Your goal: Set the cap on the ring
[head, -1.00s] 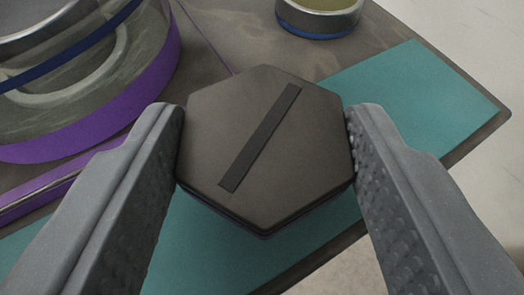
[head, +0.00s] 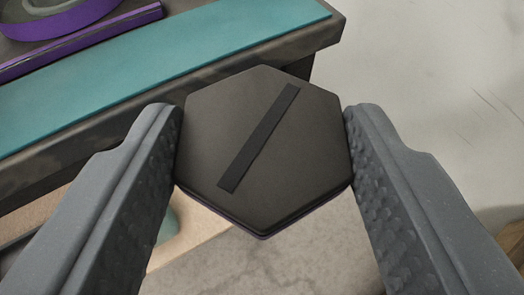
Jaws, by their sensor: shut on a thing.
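The cap (head: 230,130) is a dark hexagonal piece with a black diagonal bar across its top. It sits between the two fingers of my gripper (head: 264,150), which is shut on it at its left and right sides. The cap is held in the air, past the front edge of the table. No thing that I can clearly tell as the ring is in view; a purple-rimmed round piece (head: 62,22) shows only in part at the top left.
A dark table (head: 290,52) with a teal strip (head: 180,62) and a purple-edged bar (head: 95,40) lies at the upper left. Below its edge is a light wooden surface (head: 205,222) with a green thing, partly hidden by my left finger. Pale floor fills the right side.

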